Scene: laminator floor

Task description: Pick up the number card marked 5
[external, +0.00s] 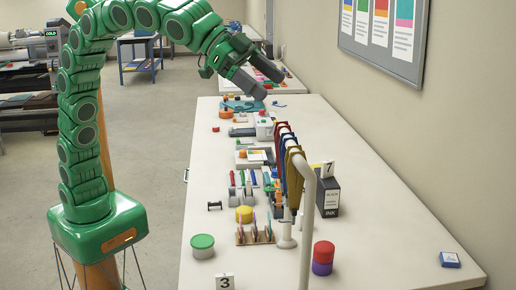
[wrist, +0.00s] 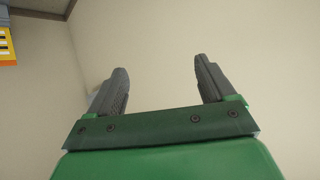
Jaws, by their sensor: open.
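My gripper (external: 271,85) is raised above the far part of the white table, its two grey fingers apart and nothing between them. In the wrist view my gripper (wrist: 160,70) is also open and empty, facing a plain wall. I cannot make out a card marked 5 in either view. A white card marked 7 (external: 328,169) shows at the top of the black ink box (external: 329,197).
The white table (external: 390,235) holds a curved white stand (external: 307,205) with hanging coloured items, a green-lidded jar (external: 202,246), stacked red and purple cylinders (external: 323,257) and a small blue box (external: 449,259). Small items crowd its far left side. Its right side is mostly clear.

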